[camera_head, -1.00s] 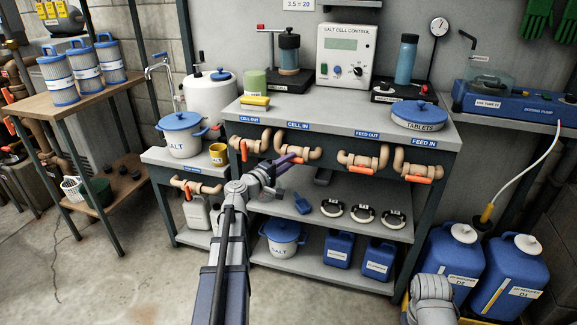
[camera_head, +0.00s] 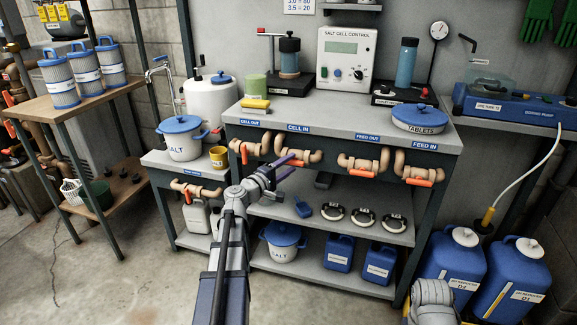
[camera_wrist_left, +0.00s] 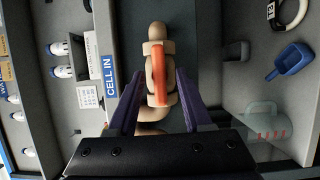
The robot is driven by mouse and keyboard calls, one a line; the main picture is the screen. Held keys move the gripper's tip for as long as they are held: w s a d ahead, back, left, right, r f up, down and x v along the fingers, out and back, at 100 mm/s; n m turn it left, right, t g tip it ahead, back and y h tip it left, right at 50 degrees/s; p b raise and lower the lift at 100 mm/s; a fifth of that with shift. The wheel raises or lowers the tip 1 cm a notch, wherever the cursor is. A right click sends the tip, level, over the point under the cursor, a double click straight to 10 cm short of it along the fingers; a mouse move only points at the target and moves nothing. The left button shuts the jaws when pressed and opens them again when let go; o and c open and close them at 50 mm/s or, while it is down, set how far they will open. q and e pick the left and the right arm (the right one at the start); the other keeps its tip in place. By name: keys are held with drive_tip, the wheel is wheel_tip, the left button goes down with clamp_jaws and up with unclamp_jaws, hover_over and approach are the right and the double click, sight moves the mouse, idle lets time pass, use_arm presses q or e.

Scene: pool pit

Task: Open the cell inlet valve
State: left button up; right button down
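The cell inlet valve is a tan pipe fitting (camera_head: 314,157) under the "CELL IN" label (camera_head: 298,128) on the bench's front edge. In the left wrist view its orange handle (camera_wrist_left: 161,72) lies roughly along the pipe, between my two purple fingers. My left gripper (camera_head: 291,165) is at this valve, with its fingers spread; it also shows in the left wrist view (camera_wrist_left: 160,76). A gap shows on each side of the handle, and I cannot tell how deep it sits between the fingers. In the head view the gripper partly covers the handle. My right gripper is out of view.
The cell outlet valve (camera_head: 246,148) is close on the left, and the feed outlet valve (camera_head: 364,163) is on the right. The feed inlet valve (camera_head: 418,172) is farther right. A lower shelf holds a blue scoop (camera_head: 303,207) and several ring-shaped parts.

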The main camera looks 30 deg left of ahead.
use_arm(q)
drive_tip(key=s+a, duration=0.1)
drive_tip(key=s, duration=0.6)
drive_tip(key=shift+s, duration=0.35)
drive_tip(key=shift+a, duration=0.1)
